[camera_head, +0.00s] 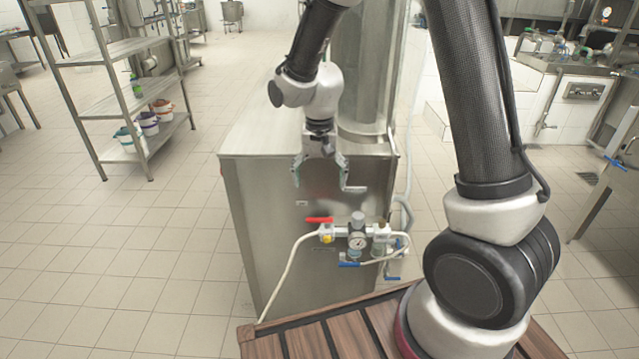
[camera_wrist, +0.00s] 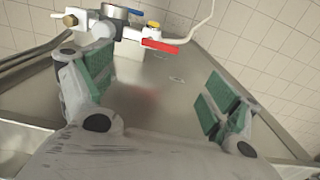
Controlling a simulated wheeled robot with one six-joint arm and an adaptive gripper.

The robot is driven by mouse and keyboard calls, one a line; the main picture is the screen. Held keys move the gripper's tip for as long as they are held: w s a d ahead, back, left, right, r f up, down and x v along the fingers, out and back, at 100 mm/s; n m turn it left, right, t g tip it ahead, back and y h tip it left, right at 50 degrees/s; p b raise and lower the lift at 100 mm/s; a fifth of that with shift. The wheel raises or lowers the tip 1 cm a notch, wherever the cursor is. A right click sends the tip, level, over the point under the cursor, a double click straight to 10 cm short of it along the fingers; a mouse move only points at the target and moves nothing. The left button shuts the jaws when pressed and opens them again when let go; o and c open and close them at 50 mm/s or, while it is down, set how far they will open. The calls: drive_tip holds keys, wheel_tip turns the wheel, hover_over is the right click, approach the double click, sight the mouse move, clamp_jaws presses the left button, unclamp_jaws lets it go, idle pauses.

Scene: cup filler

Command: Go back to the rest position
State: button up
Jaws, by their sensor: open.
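My gripper (camera_head: 322,182) hangs from my arm in front of the stainless steel machine cabinet (camera_head: 255,222) in the head view. Its two fingers are spread apart and point down, with nothing between them. In the wrist view my gripper (camera_wrist: 155,95) shows green pads on both fingers, open and empty. The red handle also shows in the wrist view (camera_wrist: 160,46), beyond the fingertips. I see no contact between my gripper and the valve.
A wooden slatted deck (camera_head: 330,340) lies under my arm base. A pale hose (camera_head: 283,275) runs down from the valve. A metal shelf rack (camera_head: 118,95) with small buckets stands at the left, and a sink counter (camera_head: 575,68) at the right.

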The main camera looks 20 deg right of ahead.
drive_tip(key=s+d+r+n+t, duration=0.2)
drive_tip(key=s+d+r, duration=0.6)
drive_tip(key=s+r, duration=0.2)
drive_tip(key=s+d+r+n+t, duration=0.1)
drive_tip(key=s+d+r+t, duration=0.1)
drive_tip(key=s+d+r, duration=0.6)
drive_tip(key=s+r, duration=0.3)
drive_tip(key=s, duration=0.1)
drive_tip(key=shift+s+n, duration=0.25)
drive_tip(key=shift+n, duration=0.15)
idle(0.4)
